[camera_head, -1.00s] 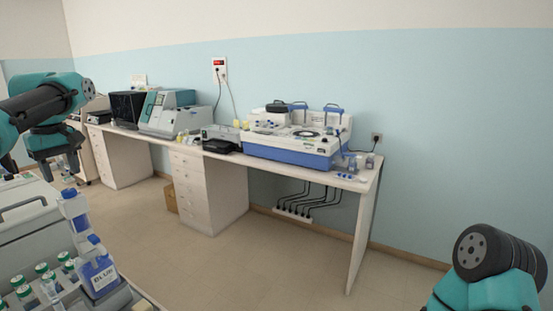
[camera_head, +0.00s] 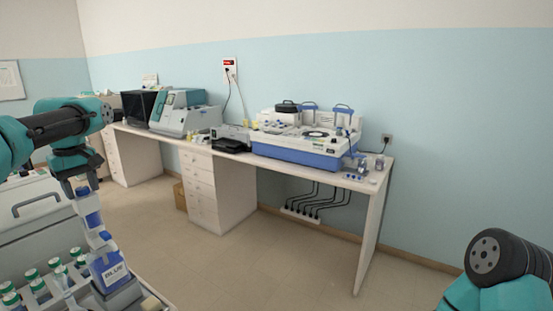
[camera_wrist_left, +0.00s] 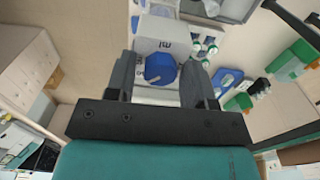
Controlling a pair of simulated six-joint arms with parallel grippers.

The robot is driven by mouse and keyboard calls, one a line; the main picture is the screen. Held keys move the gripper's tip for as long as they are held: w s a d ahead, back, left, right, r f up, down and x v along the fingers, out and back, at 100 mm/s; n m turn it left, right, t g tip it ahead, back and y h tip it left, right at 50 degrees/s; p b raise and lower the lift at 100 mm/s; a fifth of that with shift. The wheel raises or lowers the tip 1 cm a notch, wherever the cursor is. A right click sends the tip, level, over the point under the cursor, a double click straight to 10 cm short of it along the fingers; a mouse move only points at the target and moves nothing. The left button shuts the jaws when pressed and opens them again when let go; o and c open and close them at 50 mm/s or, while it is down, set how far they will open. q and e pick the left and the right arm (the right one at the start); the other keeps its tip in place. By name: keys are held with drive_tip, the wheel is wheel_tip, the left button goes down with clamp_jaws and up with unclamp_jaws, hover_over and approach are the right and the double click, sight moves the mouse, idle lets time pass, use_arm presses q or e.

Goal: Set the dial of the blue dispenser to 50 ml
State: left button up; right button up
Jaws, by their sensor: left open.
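The blue dispenser stands at the lower left in the head view. It has a bottle (camera_head: 110,272) labelled BLUE and a blue and white upper part (camera_head: 88,208). In the left wrist view the white top face (camera_wrist_left: 163,30) shows the letters "ml", and the blue faceted dial (camera_wrist_left: 160,68) sits below them. The dial's setting cannot be read. My left gripper (camera_head: 80,186) points down at the dispenser's top. In the wrist view its open fingers (camera_wrist_left: 160,82) stand on either side of the dial; contact cannot be made out. My right gripper is out of view.
Several green-capped bottles (camera_head: 56,268) stand close left of the dispenser. A grey case with a handle (camera_head: 36,205) is behind them. The long white bench (camera_head: 345,180) with lab machines runs along the far wall.

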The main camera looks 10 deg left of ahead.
use_arm(q)
drive_tip(key=shift+r, duration=0.1)
drive_tip(key=shift+c, duration=0.4)
drive_tip(key=c, duration=0.4)
drive_tip(key=shift+m, duration=1.6)
drive_tip(key=shift+m, duration=1.5)
drive_tip(key=shift+m, duration=1.5)
